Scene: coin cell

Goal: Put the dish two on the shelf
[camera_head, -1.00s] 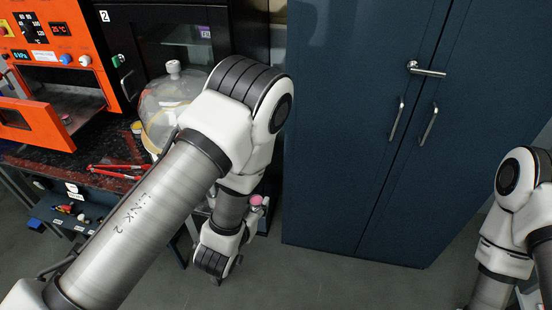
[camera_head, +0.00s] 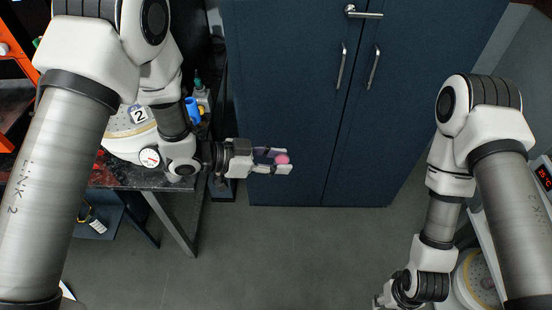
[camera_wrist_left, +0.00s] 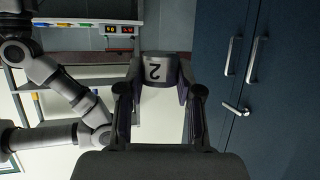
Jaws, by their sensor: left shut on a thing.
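My left gripper (camera_head: 289,163) is shut on dish two, in front of the blue cabinet. The dish shows in the head view as a small pink and purplish piece (camera_head: 282,159) between the fingers. In the left wrist view, dish two (camera_wrist_left: 158,71) is a grey round-sided piece with an upside-down "2" label, between both fingers (camera_wrist_left: 158,95). A shelf unit (camera_wrist_left: 90,22) with several coloured items and red displays stands beyond it in that view. My right gripper (camera_head: 392,301) is partly cut off at the bottom edge of the head view; its fingers are unclear.
The dark blue cabinet (camera_head: 290,60) with metal handles stands close behind my left gripper. A dark bench (camera_head: 120,178) with a dial, bottles and a "2" tag is at left. Equipment (camera_head: 478,275) stands beside my right arm. The grey floor (camera_head: 270,245) is clear in the middle.

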